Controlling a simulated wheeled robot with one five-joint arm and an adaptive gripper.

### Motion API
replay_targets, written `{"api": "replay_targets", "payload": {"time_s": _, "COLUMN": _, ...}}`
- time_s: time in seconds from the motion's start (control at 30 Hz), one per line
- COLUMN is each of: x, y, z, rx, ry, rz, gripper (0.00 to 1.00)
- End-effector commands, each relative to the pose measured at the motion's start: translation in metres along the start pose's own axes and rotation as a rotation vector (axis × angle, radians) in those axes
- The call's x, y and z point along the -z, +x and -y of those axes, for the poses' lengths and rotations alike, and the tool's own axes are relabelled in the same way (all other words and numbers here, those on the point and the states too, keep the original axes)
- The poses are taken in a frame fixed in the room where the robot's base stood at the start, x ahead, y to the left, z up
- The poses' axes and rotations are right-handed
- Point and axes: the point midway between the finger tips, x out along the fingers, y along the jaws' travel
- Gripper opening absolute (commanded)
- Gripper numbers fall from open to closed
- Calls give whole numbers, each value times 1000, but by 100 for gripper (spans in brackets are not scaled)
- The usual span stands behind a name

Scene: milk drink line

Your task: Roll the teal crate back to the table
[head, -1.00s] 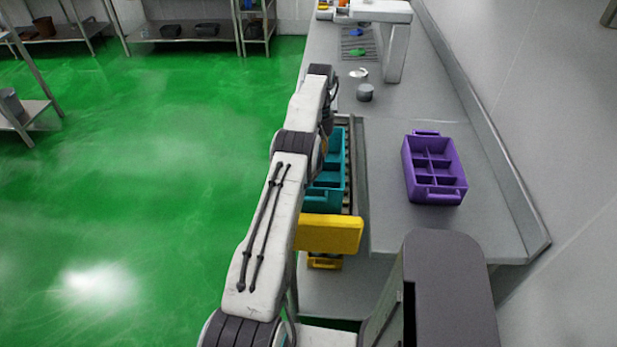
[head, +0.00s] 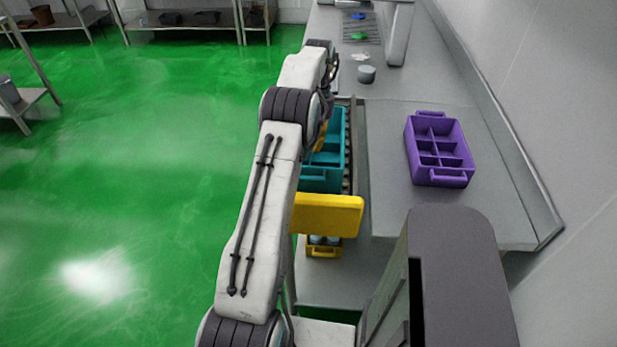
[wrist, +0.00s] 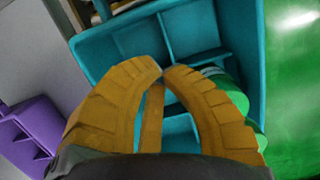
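The teal crate (head: 321,179) sits on a roller track along the left side of the table, partly hidden by my arm. In the wrist view the teal crate (wrist: 108,50) fills the middle, with dividers and a green-and-white item (wrist: 226,88) inside at right. My gripper (wrist: 163,72) is over the crate, its orange fingers closed together at the tips, with nothing visible held between them. Whether it touches the crate wall is unclear. In the head view only a bit of orange gripper (head: 322,137) shows beside my arm. The grey table (head: 395,215) lies right of the track.
A purple divided crate (head: 440,150) stands on the table. A yellow panel (head: 328,215) stands at the near end of the track, with a yellow crate (head: 323,252) holding pale items below it. A grey cup (head: 366,74) is farther back. Green floor at left is clear.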

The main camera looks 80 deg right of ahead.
Motion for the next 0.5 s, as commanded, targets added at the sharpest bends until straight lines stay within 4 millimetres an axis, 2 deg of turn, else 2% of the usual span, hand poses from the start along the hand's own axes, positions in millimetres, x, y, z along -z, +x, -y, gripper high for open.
{"api": "replay_targets", "payload": {"time_s": 0.5, "x": -33, "y": 2, "z": 0, "rx": 0, "ry": 0, "rz": 3, "gripper": 0}}
